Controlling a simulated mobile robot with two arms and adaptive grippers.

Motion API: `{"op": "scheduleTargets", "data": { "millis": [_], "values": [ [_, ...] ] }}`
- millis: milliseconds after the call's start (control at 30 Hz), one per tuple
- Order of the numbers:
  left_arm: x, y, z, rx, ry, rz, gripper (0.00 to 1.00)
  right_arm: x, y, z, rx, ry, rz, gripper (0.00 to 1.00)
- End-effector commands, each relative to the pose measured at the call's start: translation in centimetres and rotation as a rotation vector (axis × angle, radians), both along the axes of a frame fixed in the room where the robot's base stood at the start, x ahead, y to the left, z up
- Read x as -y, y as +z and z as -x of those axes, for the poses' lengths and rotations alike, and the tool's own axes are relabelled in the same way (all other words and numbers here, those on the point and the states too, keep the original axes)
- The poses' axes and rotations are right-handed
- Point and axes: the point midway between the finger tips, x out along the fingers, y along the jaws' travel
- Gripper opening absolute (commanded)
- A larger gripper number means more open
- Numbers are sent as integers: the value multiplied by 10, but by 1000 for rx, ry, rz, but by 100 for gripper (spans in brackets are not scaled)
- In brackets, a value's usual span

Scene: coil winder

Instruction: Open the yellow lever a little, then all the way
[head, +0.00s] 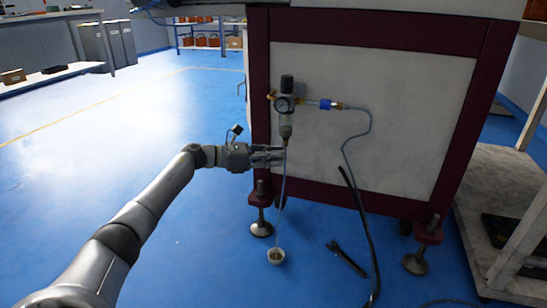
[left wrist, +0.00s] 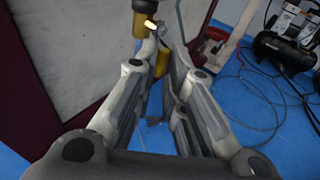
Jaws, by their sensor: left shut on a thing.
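The air filter regulator (head: 286,112) with a round gauge hangs on the machine's pale side panel. My left gripper (head: 282,155) reaches in from the left, level, just below the filter bowl. Its fingers are closed on a small part there and hide it in the head view. In the left wrist view the fingertips (left wrist: 163,40) meet at a small yellow-orange part that looks like the yellow lever (left wrist: 151,24), below a brass-coloured body (left wrist: 139,18). The lever's exact angle cannot be told. My right gripper is not in view.
A thin tube (head: 281,205) runs from below the filter to a small cup (head: 276,256) on the blue floor. A dark hose (head: 358,225) hangs at the right. A machine foot (head: 261,227) stands close under my gripper. The floor at the left is clear.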

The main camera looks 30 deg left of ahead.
Motion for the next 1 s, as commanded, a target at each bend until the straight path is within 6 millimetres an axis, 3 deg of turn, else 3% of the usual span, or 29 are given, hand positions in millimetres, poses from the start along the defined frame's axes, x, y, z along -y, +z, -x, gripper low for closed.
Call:
{"op": "scheduleTargets", "data": {
  "millis": [33, 67, 133, 567, 1000],
  "values": [
    [0, 0, 0, -1, 1, 1, 0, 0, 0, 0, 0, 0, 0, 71],
    [0, 0, 0, -1, 1, 1, 13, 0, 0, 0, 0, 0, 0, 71],
    [0, 0, 0, -1, 1, 1, 21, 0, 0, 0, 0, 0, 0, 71],
    [-8, 0, 8, -3, 2, -2, 21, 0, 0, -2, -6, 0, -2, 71],
    [-66, 13, 71, -4, 2, -3, 21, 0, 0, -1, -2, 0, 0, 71]
  ]
}}
